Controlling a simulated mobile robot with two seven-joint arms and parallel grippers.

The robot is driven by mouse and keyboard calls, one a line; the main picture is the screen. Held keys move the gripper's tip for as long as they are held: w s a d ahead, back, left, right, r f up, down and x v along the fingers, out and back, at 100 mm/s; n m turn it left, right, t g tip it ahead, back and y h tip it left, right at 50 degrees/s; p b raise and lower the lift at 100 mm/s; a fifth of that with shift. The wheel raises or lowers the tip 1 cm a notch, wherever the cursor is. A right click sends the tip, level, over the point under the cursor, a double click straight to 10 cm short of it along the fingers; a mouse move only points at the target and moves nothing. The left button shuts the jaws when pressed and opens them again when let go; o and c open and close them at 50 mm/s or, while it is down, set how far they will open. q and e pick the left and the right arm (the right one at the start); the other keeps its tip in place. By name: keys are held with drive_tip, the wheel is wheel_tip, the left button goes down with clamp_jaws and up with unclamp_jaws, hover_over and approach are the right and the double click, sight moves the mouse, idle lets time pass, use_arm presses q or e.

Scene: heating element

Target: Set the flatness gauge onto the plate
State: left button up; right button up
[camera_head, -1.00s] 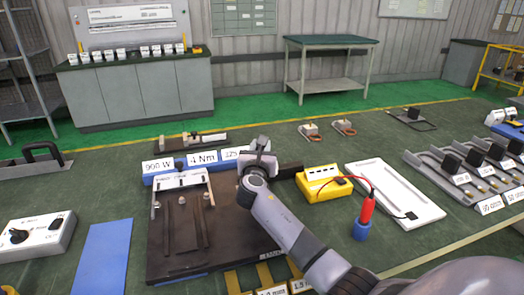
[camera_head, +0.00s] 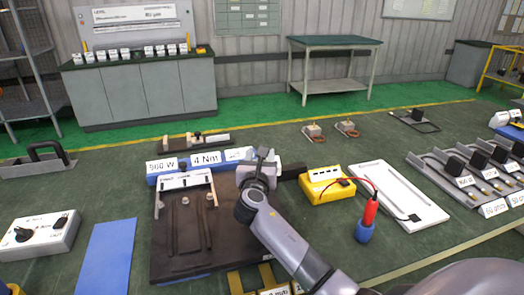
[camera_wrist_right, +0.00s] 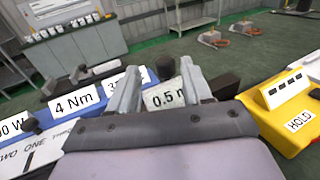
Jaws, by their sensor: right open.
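In the right wrist view the open fingers (camera_wrist_right: 160,88) stand either side of a white label reading "0.5 m" (camera_wrist_right: 166,95), cut off by my gripper. A dark bar (camera_head: 292,172) sticks out to the right of the gripper; it may be the flatness gauge, but its middle is hidden. My left gripper is out of view.
A blue rack (camera_head: 165,180) with label cards stands along the plate's rear edge. A yellow meter (camera_head: 328,186) marked HOLD is close on the right, with a red probe (camera_head: 370,212) in a blue holder. A white tray (camera_head: 400,195) lies beyond; a blue mat (camera_head: 105,255) lies left.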

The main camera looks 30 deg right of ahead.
drive_tip(key=shift+v, duration=1.55)
